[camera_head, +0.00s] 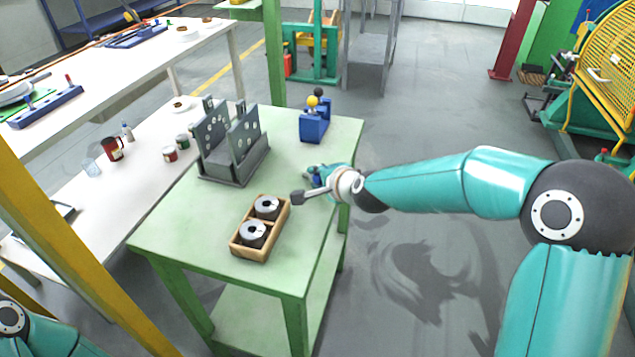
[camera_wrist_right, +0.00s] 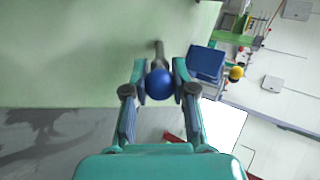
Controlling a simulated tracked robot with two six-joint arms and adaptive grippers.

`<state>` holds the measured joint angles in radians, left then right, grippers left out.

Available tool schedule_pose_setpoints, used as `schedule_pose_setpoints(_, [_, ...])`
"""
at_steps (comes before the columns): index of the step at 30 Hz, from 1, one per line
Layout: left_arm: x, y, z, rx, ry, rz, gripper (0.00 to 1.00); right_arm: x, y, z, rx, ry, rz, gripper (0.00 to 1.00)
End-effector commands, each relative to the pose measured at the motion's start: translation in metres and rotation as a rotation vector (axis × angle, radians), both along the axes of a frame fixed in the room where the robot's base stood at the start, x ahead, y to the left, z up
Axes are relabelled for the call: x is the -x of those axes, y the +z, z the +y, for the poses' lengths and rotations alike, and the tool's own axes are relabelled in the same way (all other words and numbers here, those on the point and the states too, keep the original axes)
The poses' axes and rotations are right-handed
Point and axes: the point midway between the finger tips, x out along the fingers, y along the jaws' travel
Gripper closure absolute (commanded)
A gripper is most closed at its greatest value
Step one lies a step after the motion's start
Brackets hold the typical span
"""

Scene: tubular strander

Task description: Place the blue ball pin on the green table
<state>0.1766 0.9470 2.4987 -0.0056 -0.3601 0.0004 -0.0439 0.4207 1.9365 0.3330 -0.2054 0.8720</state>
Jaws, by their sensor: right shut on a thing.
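The blue ball pin (camera_wrist_right: 160,84) sits between the fingers of my right gripper (camera_wrist_right: 160,80) in the right wrist view, its dark shaft pointing away from the gripper toward the green surface. In the head view my right gripper (camera_head: 314,177) is at the right edge of the green table (camera_head: 185,222). It is shut on the pin, which is mostly hidden by the fingers there. I cannot tell whether the shaft touches the table. My left gripper is out of view; only part of my left arm shows at the bottom left.
A blue block (camera_head: 314,127) with a yellow and a black ball stands at the table's back right. A grey slotted rack (camera_head: 235,165) stands left of the gripper. A wooden box (camera_head: 238,250) with two rolls lies in front. The table's front left is clear.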

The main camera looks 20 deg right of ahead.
Motion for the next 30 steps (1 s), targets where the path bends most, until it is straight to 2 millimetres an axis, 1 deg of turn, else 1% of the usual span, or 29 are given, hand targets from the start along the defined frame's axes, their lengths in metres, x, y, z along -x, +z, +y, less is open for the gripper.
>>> schedule_pose_setpoints(6, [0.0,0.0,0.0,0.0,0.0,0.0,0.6,0.0,-0.001,0.0,0.0,0.0,0.001,1.0])
schedule_pose_setpoints(7, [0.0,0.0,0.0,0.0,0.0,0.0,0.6,0.0,-0.001,0.0,0.0,0.0,0.002,0.71])
schedule_pose_setpoints(11, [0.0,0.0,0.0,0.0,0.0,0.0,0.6,0.0,0.0,0.0,0.0,0.0,0.002,0.5])
schedule_pose_setpoints(21, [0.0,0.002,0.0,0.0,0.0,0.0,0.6,0.0,0.002,0.0,0.0,0.0,0.001,0.49])
schedule_pose_setpoints(23, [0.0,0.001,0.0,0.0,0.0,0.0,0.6,0.003,0.003,-0.001,0.001,-0.001,0.0,0.49])
schedule_pose_setpoints(26, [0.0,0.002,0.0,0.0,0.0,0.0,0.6,0.011,0.01,-0.003,0.0,-0.001,-0.001,0.49])
schedule_pose_setpoints(30, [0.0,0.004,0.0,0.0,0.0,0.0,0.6,0.031,0.023,-0.007,0.0,-0.002,-0.003,0.49])
